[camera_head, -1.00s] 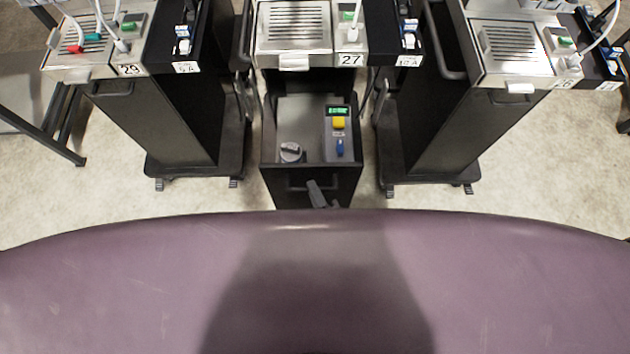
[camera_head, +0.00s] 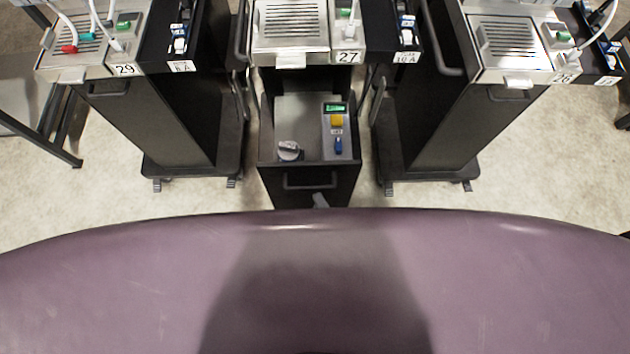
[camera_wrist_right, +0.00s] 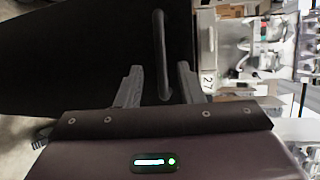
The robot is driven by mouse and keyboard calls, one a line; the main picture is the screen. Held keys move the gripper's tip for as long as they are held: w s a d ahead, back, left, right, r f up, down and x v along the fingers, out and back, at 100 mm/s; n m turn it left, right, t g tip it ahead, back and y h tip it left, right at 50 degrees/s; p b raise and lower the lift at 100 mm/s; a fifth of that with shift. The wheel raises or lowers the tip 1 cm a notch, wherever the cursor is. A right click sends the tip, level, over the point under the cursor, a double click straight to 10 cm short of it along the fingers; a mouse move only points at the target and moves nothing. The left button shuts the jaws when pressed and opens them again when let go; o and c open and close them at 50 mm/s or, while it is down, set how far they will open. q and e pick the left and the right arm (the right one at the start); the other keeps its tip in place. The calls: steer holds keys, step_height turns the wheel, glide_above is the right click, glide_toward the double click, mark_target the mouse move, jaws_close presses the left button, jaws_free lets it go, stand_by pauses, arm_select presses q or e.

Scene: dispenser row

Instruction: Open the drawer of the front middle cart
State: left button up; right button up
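The front middle cart (camera_head: 291,54), labelled 27, has its black drawer (camera_head: 278,170) pulled out toward me. The drawer's dark bar handle (camera_head: 310,182) is fully in view on its front. In the right wrist view the handle (camera_wrist_right: 161,50) runs upright in the picture, its lower end between the fingers. My right gripper (camera_wrist_right: 160,70) is open, with a gap on each side of the handle. In the head view only a grey fingertip of it (camera_head: 320,200) shows just below the handle; my purple body hides the rest. My left gripper is not in view.
Inside the drawer are a round grey-topped item (camera_head: 289,151) and a grey device (camera_head: 337,135) with a green display. Carts labelled 29 (camera_head: 88,72) and 26 (camera_head: 520,76) stand on either side. Pale floor (camera_head: 90,195) is free between them and my body.

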steer(key=shift+v, duration=1.65)
